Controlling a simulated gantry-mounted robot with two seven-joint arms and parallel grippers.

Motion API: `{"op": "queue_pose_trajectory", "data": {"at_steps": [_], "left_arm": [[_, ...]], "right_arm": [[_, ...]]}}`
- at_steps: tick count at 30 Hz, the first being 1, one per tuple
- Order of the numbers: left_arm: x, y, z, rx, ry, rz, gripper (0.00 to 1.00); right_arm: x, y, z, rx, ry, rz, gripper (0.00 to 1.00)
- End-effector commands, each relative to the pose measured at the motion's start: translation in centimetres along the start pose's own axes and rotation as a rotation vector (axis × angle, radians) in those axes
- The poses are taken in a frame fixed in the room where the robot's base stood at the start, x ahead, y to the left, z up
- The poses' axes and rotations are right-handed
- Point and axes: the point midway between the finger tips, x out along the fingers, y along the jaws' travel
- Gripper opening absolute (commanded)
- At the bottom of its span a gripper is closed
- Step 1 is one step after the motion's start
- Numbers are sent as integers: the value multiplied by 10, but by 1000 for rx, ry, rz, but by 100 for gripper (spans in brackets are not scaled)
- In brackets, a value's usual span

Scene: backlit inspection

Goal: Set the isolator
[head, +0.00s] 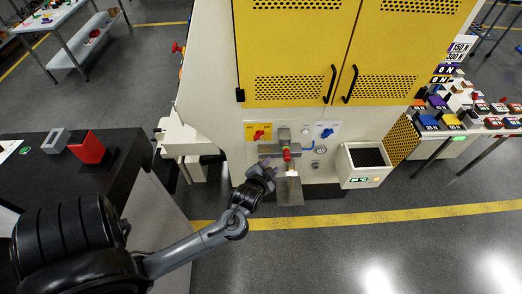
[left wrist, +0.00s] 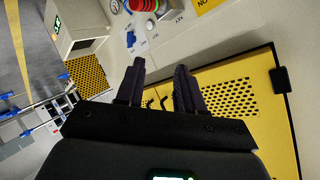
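The isolator seems to be the red rotary handle (head: 259,134) on a yellow plate (head: 249,127), on the machine's lower front in the head view. To its right is a blue handle (head: 326,133) on a white plate. My left gripper (head: 266,166) is below the isolator, in front of the panel. Its fingers (left wrist: 159,66) are apart and empty. My right gripper is not in view.
Yellow doors (head: 300,50) with black handles rise above the panel. A white bin (head: 366,162) stands right of it, and a small metal shelf (head: 289,190) juts out below. A dark bench (head: 60,190) with a red block (head: 87,148) is at left. The floor at front right is clear.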

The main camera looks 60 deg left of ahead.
Motion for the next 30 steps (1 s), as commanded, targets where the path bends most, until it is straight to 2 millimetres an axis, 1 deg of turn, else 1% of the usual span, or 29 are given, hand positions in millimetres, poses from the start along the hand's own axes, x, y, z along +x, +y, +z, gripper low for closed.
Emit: {"op": "queue_pose_trajectory", "data": {"at_steps": [1,3,5,9,15,18,21,24,30], "left_arm": [[27,8,24,7,11,-61,37],[49,2,38,16,22,-145,37],[66,-2,49,24,30,-211,37],[100,-7,74,35,38,-349,37],[140,-10,103,32,39,-499,37],[153,-10,112,24,39,-551,37],[163,-11,118,17,38,-588,37],[169,-11,122,11,37,-612,37],[177,-16,123,7,37,-634,37]], "right_arm": [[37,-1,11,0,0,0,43],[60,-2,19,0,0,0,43],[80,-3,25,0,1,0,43],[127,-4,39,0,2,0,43],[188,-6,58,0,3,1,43],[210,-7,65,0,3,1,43],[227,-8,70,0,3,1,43],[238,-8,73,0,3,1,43],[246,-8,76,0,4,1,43]]}}
